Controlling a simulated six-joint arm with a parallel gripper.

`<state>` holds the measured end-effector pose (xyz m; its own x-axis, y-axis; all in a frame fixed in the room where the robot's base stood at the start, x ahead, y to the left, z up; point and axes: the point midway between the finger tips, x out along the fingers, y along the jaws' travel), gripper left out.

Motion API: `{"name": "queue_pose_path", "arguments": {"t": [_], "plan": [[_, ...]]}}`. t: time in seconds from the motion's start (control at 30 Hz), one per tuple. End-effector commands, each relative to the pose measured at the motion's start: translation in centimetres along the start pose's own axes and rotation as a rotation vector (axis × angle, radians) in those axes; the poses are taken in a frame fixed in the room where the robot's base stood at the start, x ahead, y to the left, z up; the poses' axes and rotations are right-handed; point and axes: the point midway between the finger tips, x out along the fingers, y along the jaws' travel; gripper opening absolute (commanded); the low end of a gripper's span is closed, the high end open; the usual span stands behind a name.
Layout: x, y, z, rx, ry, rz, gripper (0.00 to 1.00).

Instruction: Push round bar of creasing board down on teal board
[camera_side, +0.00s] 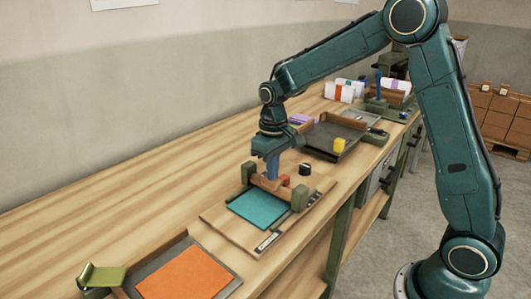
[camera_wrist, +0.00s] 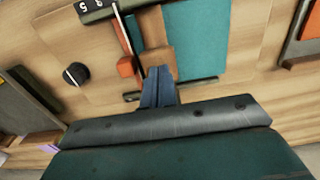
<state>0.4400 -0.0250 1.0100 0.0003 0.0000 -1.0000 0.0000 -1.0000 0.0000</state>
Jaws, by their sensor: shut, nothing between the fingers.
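The creasing board (camera_side: 222,222) is a flat wooden base on the bench with a green post at each side. The teal board (camera_side: 258,209) lies flat on it, in front of the posts; it also shows in the wrist view (camera_wrist: 196,48). A brown wooden crosspiece (camera_side: 268,183) spans between the posts at the teal board's back edge. My gripper (camera_side: 272,176), with blue fingers, is shut and empty, pointing down at the crosspiece. In the wrist view my gripper (camera_wrist: 158,84) is close to the brown block (camera_wrist: 160,62); contact is unclear.
A black knob (camera_side: 305,169) stands behind the right post. Behind it is a dark tray (camera_side: 322,135) with a yellow block (camera_side: 339,145). An orange board (camera_side: 186,274) lies on a grey base at the front left. The bench to the left is clear.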

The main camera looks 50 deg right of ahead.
Motion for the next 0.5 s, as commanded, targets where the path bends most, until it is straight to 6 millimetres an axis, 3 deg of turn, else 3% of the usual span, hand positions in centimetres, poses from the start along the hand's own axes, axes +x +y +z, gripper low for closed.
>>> {"name": "queue_pose_path", "arguments": {"t": [0.5], "plan": [[0.82,0.0,0.02,0.0,-0.001,0.0,0.0]]}}
